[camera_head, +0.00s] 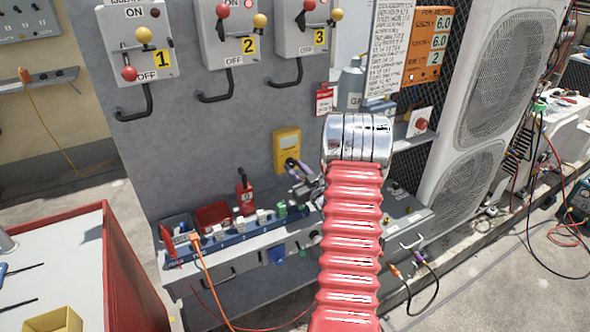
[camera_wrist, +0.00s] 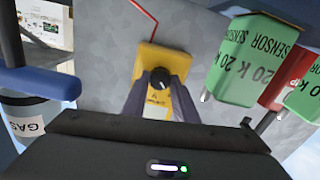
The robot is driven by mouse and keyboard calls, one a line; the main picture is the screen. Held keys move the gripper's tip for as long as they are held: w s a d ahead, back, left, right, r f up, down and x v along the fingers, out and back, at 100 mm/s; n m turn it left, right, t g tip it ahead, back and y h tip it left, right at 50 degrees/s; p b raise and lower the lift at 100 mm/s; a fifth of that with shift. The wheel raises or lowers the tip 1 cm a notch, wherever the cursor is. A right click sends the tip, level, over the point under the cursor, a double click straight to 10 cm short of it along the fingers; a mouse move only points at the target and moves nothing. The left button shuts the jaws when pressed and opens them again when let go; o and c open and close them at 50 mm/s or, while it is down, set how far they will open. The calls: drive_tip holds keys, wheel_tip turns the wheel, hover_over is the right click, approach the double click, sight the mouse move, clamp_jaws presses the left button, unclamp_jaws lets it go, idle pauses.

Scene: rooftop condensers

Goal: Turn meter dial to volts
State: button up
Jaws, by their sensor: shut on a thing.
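The yellow meter (camera_head: 287,150) is fixed on the grey panel, left of my red arm in the head view. In the wrist view the yellow meter (camera_wrist: 160,65) appears upside down, with its round black dial (camera_wrist: 159,79) between my fingertips. My gripper (camera_wrist: 160,84) is shut on the dial, one dark finger on each side. In the head view my gripper (camera_head: 294,170) reaches the meter's lower part. The dial is hidden there, and its marks are too small to read in either view.
Green sensor blocks (camera_wrist: 240,58) hang close on the right in the wrist view. A grey gas bottle (camera_head: 351,85) stands above my arm. Numbered switch boxes (camera_head: 233,35) line the panel top. A shelf (camera_head: 250,240) with small parts runs below. A red cart (camera_head: 110,255) stands at left.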

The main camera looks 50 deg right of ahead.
drive_tip(key=shift+m, duration=0.4)
drive_tip(key=m, duration=0.3)
drive_tip(key=shift+m, duration=2.5)
drive_tip(key=o, duration=1.1)
drive_tip(key=shift+c, duration=0.2)
drive_tip(key=v, duration=1.3)
drive_tip(key=shift+s, duration=0.3)
